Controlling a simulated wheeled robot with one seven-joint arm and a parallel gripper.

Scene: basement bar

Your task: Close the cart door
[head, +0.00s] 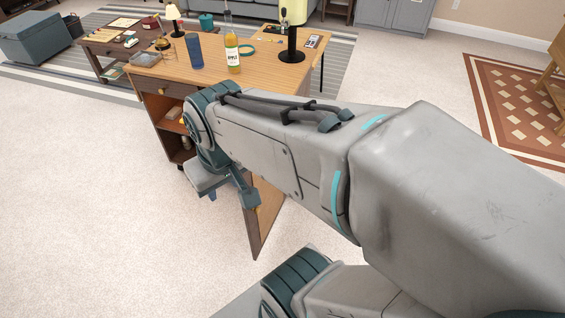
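The cart is a wooden cabinet with a light wood top (165,72) and dark sides, in the upper middle of the head view. Its front is open and shows shelves with small items. The cart door (266,222) stands swung open towards me, its lower part showing below my arm. The hinge side of the door and much of the cart's right side are hidden behind my arm. What seems to be my gripper (211,192) is partly visible below the arm's teal joint, in front of the cart and left of the door. Its fingers are too covered to judge, and contact with the door cannot be told.
A blue cup (194,51), an apple juice bottle (233,56) and a black stand (291,45) are on the cart top. A low dark table (97,48) with small objects stands behind left. Pale carpet (100,210) is clear to the left.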

